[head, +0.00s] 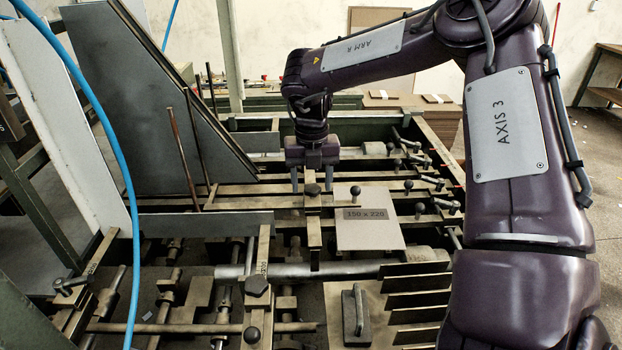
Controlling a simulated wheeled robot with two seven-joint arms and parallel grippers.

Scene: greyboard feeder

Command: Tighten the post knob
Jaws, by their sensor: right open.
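My right gripper (312,178) comes down from the arm at the upper right, with its two fingers pointing down and apart. A dark knob (312,189) sits on a tan upright bar (313,225), between the fingers in the picture. The fingers seem to straddle it, with a gap on each side; I cannot tell how far down they reach around it. My left gripper is not in view.
Several ball-headed levers (408,186) stand along the right rail. A tall dark slanted panel (150,110) rises at the left, and a blue hose (118,150) hangs in front. Dark slats (415,300) lie at lower right.

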